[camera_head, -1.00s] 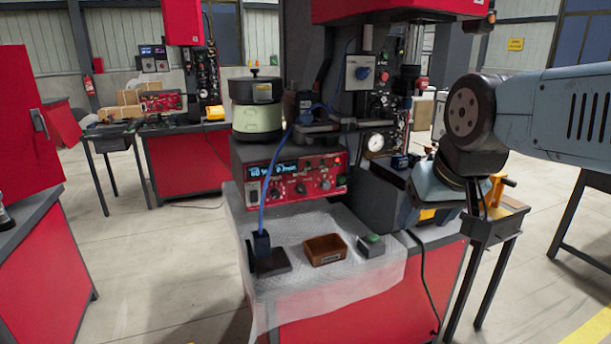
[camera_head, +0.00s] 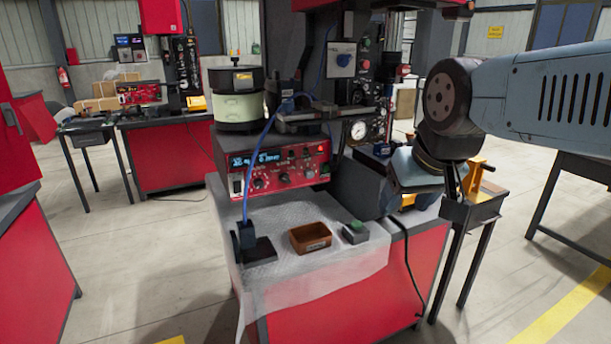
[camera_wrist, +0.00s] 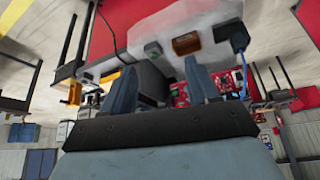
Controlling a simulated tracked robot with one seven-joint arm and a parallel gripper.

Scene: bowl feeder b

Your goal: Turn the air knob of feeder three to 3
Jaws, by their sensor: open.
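A feeder with a pale green bowl (camera_head: 239,107) stands on the near bench. Below the bowl is a red control panel (camera_head: 281,171) with a lit blue display (camera_head: 256,160) and several knobs. Their labels are too small to read, so I cannot tell which is the air knob or its setting. The panel also shows in the wrist view (camera_wrist: 180,94), upside down and partly behind a finger. My gripper (camera_wrist: 158,68) is open and empty, its two fingers apart. In the head view my arm is right of the feeder, clear of the panel; the fingertips are not distinct.
A press with a gauge (camera_head: 359,131) stands right of the feeder. Another bench (camera_head: 160,157) is behind left.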

